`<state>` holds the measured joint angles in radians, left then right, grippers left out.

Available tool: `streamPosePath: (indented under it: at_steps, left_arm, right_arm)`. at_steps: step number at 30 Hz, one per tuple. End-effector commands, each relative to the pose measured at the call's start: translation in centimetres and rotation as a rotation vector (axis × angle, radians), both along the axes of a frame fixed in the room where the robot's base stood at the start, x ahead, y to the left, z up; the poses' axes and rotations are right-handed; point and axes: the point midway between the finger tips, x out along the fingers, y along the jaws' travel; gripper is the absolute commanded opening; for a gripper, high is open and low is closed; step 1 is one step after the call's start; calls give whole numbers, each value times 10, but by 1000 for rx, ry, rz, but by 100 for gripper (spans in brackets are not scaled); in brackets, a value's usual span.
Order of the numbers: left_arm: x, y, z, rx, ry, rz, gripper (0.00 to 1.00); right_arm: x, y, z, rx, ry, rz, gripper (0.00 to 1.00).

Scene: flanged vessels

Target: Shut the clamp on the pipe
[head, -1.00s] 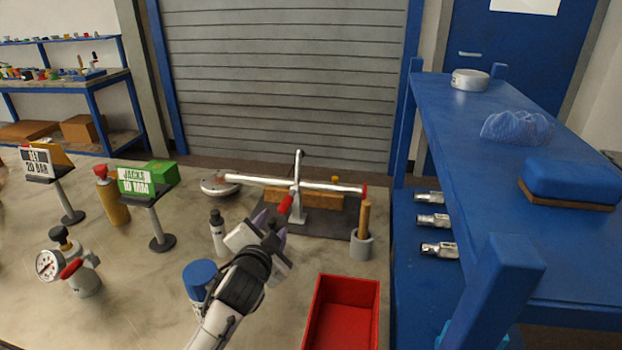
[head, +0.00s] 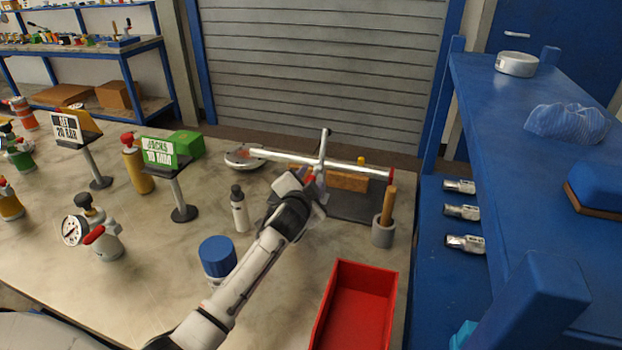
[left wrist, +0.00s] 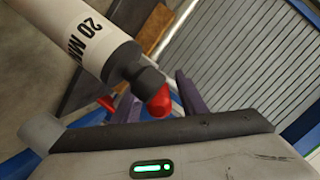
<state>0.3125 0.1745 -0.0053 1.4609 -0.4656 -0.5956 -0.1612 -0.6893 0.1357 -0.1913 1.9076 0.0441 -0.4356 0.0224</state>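The pipe (head: 343,169) is a long silver tube lying level across a stand, with a red right end. The clamp (head: 323,150) is at its middle, with a grey arm pointing up above the pipe. My left gripper (head: 307,184) is at the clamp's near side and hides much of its lower part. In the left wrist view, the purple fingers (left wrist: 158,104) are apart, and a red tip, seemingly the clamp's handle (left wrist: 160,104), shows between them. I see no clear contact. My right gripper is not in view.
A white bottle (head: 239,212) stands left of my gripper and looms close in the left wrist view (left wrist: 78,35). A blue shelf (head: 480,100) bounds the right.

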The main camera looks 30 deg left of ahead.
Motion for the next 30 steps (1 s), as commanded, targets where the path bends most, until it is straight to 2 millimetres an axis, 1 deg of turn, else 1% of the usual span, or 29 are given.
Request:
streamPosePath:
  at_steps: [3, 11, 12, 14, 18, 19, 30]
  left_arm:
    - [5, 2, -1, 0, -2, 0, 38]
    - [5, 2, -2, -1, -1, 0, 38]
    - [5, 2, -2, -1, -1, 0, 37]
    - [5, 2, -2, -1, -1, 0, 27]
    - [5, 2, -2, 0, -1, -1, 3]
    - [5, 2, -2, 0, -1, -1, 0]
    - [6, 2, 1, -6, 26, -1, 0]
  right_arm:
    - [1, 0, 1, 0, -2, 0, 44]
    - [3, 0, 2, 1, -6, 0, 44]
    - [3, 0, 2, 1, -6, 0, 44]
    - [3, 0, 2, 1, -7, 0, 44]
    - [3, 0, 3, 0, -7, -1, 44]
    - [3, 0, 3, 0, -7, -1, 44]
    - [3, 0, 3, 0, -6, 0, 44]
